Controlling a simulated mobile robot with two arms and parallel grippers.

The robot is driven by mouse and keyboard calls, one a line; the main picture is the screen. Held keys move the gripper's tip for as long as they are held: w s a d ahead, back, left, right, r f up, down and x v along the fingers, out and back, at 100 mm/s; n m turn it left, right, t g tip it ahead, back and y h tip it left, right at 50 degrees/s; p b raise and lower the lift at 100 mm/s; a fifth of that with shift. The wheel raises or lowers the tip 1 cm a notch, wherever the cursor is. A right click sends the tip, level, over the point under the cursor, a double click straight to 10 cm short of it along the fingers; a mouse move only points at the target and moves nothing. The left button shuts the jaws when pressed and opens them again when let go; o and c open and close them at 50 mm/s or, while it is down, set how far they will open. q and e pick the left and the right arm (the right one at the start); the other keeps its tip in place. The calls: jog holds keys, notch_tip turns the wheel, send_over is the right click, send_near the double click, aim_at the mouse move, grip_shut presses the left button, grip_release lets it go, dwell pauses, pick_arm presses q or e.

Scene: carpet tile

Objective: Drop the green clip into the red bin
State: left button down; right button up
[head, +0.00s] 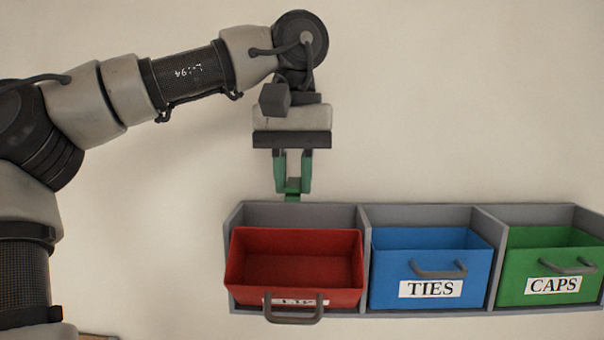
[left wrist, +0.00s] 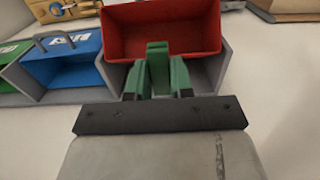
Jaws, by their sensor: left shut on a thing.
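The green clip (head: 292,193) is between the fingertips of my left gripper (head: 292,184), which is shut on it. The gripper points down, and the clip hangs just above the back edge of the red bin's compartment. The red bin (head: 295,257) is tilted forward out of the grey rack, its inside showing empty; its label is partly hidden by its handle. In the left wrist view the clip (left wrist: 157,58) shows between the green fingers, in front of the red bin (left wrist: 163,28). My right gripper is not in view.
The grey rack (head: 364,216) also holds a blue bin labelled TIES (head: 430,265) and a green bin labelled CAPS (head: 550,270), to the right of the red one. The wall behind is plain. A wooden object (left wrist: 62,8) shows at the top left of the left wrist view.

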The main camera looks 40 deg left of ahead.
pick_arm(q)
jog(key=shift+s+d+f, duration=0.1)
jog(key=shift+s+d, duration=0.2)
jog(key=shift+s, duration=0.5)
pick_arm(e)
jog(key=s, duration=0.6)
pick_arm(q)
notch_tip(320, 180, down, 6)
jog(key=w+b, duration=0.1)
jog(key=b, duration=0.1)
jog(key=shift+w+a+b, duration=0.15)
jog(key=shift+w+b, duration=0.15)
jog(key=c, duration=1.2)
grip_release()
jog(key=shift+s, duration=0.1)
jog(key=o, duration=0.3)
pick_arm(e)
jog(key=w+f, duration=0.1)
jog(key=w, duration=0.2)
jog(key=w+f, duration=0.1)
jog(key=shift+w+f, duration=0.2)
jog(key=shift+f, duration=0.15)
pick_arm(q)
jog(key=shift+r, duration=0.2)
